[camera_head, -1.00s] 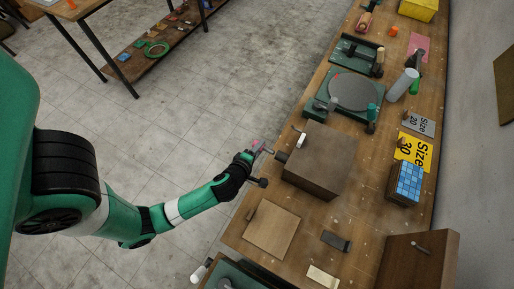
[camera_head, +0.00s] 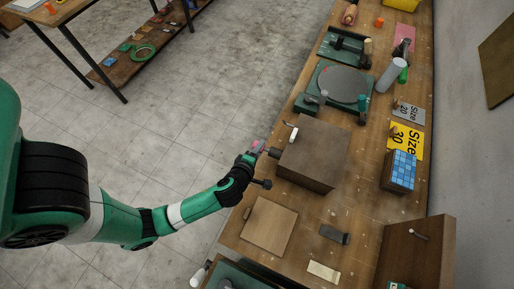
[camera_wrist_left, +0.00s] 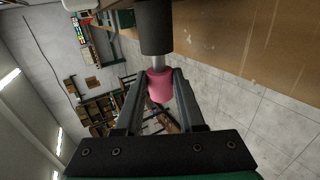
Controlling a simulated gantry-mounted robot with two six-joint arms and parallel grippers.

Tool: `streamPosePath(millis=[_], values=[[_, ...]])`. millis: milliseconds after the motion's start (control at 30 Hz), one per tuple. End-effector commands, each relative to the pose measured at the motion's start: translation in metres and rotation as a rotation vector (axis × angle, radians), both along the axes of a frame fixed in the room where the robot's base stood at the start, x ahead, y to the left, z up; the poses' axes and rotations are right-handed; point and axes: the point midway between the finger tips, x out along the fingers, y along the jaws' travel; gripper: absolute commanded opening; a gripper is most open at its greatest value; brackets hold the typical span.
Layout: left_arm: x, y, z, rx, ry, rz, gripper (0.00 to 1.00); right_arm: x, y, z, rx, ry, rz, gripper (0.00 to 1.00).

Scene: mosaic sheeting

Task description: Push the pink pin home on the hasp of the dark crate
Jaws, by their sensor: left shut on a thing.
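The dark crate (camera_head: 318,150) is a brown box on the bench, right of my left gripper in the head view. A dark round hasp part (camera_head: 272,152) sticks out from its side toward the gripper. My left gripper (camera_head: 258,147) is shut on the pink pin (camera_wrist_left: 159,87), beyond the bench edge. In the left wrist view, the left gripper (camera_wrist_left: 160,90) has its fingers on both sides of the pink head. A bare metal length of shank shows between the head and the dark cylinder (camera_wrist_left: 155,27). The shank's far end is hidden. My right gripper is not in view.
A wooden board (camera_head: 268,227) lies on the bench (camera_head: 312,210) in front of the crate. A white-handled tool (camera_head: 291,133) is close beside the crate. A round turntable (camera_head: 344,85) stands behind, and a tile block (camera_head: 399,172) sits to the right.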

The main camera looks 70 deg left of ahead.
Motion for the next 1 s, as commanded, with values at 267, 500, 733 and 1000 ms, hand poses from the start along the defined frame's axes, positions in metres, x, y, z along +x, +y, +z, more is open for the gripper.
streamPosePath(millis=[267,500,733,1000], values=[[0.006,-0.006,0.002,0.000,0.000,-0.001,0.00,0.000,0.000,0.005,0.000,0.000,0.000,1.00],[0.011,-0.012,0.002,-0.001,-0.001,0.000,0.00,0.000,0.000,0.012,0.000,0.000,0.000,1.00],[0.016,-0.017,0.001,-0.001,0.001,-0.002,0.00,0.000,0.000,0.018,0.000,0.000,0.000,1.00],[0.018,-0.019,0.001,0.000,-0.003,-0.001,0.00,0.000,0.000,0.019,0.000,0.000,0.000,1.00]])
